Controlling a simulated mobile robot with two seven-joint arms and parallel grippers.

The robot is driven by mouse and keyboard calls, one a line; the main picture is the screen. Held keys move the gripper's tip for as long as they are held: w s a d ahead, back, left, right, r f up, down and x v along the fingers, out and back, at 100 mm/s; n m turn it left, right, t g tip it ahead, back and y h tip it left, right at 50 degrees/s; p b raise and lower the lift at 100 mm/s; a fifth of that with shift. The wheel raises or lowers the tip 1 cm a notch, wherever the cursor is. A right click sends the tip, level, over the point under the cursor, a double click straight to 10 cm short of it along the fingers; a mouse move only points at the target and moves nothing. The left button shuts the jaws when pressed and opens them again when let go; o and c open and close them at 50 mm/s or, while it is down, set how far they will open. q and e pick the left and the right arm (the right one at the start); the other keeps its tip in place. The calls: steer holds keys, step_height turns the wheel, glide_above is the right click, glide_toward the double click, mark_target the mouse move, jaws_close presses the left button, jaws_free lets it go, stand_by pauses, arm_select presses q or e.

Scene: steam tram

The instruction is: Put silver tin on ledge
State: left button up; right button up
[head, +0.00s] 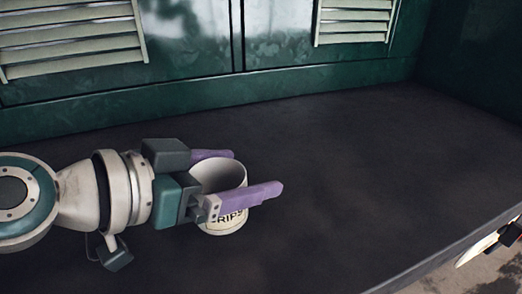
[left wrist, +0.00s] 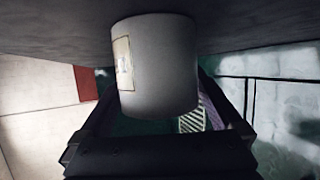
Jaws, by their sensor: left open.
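The silver tin (head: 226,228) is a pale, open-topped cylinder with a cream label showing part of a word. It stands upright on the dark ledge (head: 340,150), near a green wall. My left gripper (head: 257,170) is open, with its purple fingers on either side of the tin, one passing in front and one behind. The tin (left wrist: 160,65) also fills the middle of the left wrist view, its base against the dark surface at the top of that picture. The front finger hides part of the tin's side. My right gripper is not in view.
The green wall (head: 200,95) with slatted cream vents (head: 355,20) runs along the back. The ledge to the right of the tin is clear. Its front edge (head: 450,252) drops away at the lower right, where a partly cut-off pale and black object (head: 492,243) shows.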

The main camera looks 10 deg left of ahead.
arm_select(q)
steer(key=shift+c, duration=0.4)
steer(key=c, duration=1.2)
steer(key=shift+r, duration=0.1)
